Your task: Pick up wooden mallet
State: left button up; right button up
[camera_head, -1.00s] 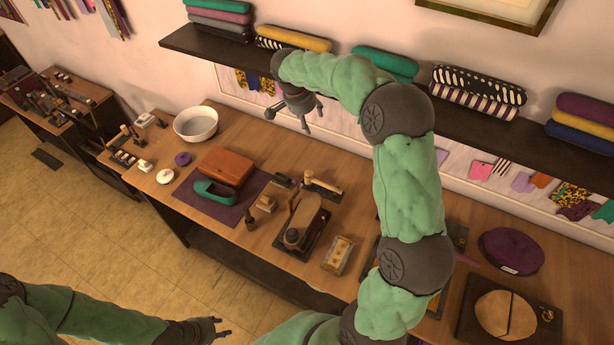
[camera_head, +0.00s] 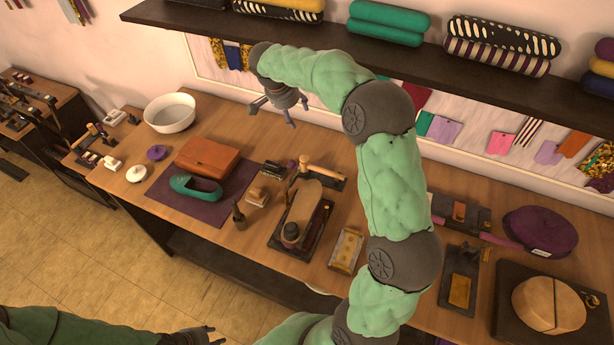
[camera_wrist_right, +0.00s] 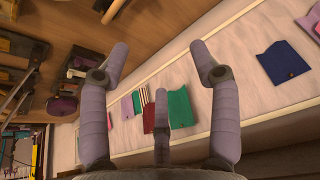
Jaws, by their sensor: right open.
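A wooden mallet (camera_head: 325,172) lies on a dark stand on the workbench, behind the clamp-like tool with a tan sole shape. Its light wooden handle points right and its head is at the left end. My right gripper (camera_head: 274,114) is in the air above the back of the bench, up and left of the mallet in the head view. It is open and empty. Its spread fingers also show in the right wrist view (camera_wrist_right: 160,60), where I cannot clearly pick out the mallet. My left gripper (camera_head: 208,335) is low at the bottom edge, away from the bench; its opening is unclear.
A dark shelf (camera_head: 330,45) with rolled fabrics runs along the wall above the bench. A white bowl (camera_head: 170,113), a brown leather box (camera_head: 207,158) and a teal shoe (camera_head: 196,187) stand left. A purple cushion (camera_head: 540,231) lies right. My right arm crosses the bench's middle.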

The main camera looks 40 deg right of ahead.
jog(key=b, duration=1.3)
send_near(303, 160)
jog(key=x, duration=0.1)
jog(key=b+x, duration=0.1)
jog(key=x, duration=0.2)
jog(key=shift+w+d+f, duration=0.2)
jog(key=shift+w+d, duration=0.05)
jog(key=shift+w, duration=0.15)
jog(key=x, duration=0.1)
jog(key=b+x, duration=0.1)
jog(key=x, duration=0.1)
jog(key=b+x, duration=0.1)
jog(key=shift+s+f, duration=0.3)
jog(key=shift+f, duration=0.05)
jog(key=shift+w+d+f, duration=0.1)
jog(key=shift+f, duration=0.2)
grip_shut()
jog(key=shift+r, duration=0.1)
